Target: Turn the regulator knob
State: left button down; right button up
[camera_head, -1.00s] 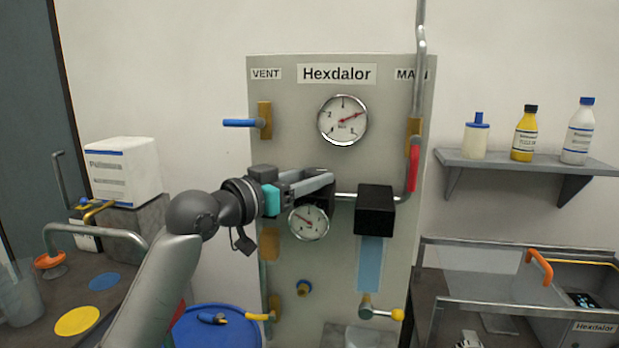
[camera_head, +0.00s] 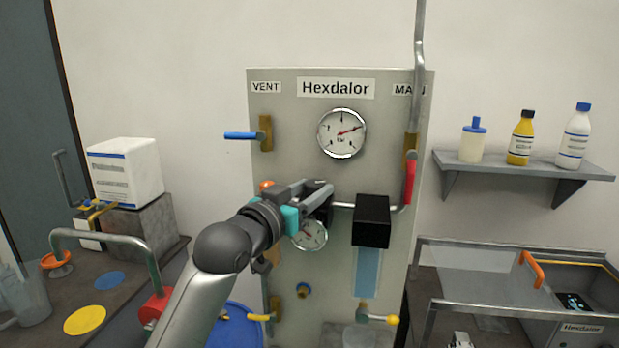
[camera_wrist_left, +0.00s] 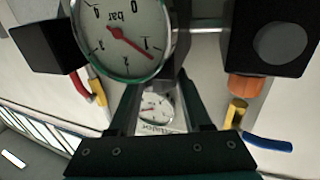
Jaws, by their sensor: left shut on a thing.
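My left gripper (camera_head: 320,190) is in front of the panel (camera_head: 400,90), just above the lower gauge (camera_head: 312,236). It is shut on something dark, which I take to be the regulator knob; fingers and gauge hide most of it. In the left wrist view the fingers (camera_wrist_left: 155,110) run up behind the lower gauge (camera_wrist_left: 120,35), whose red needle points near 1 bar, and the grip itself is hidden. The upper gauge (camera_head: 341,133) has a red needle pointing right and slightly up. My right gripper is not in view.
A black box (camera_head: 372,220) above a blue tube stands right of the gripper. A blue lever (camera_head: 240,135), a red handle (camera_head: 409,182) and an orange part (camera_head: 266,185) surround it. A black block with a grey disc (camera_wrist_left: 275,45) is close in the wrist view.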

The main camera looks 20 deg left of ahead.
pick_arm(q)
jog(key=shift+d+n+y+p, duration=0.15)
jog(key=shift+n+y+p, duration=0.6)
jog(key=shift+y, duration=0.35)
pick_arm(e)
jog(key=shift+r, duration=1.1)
pick_arm(q)
jog(key=shift+c, duration=1.7)
grip_release()
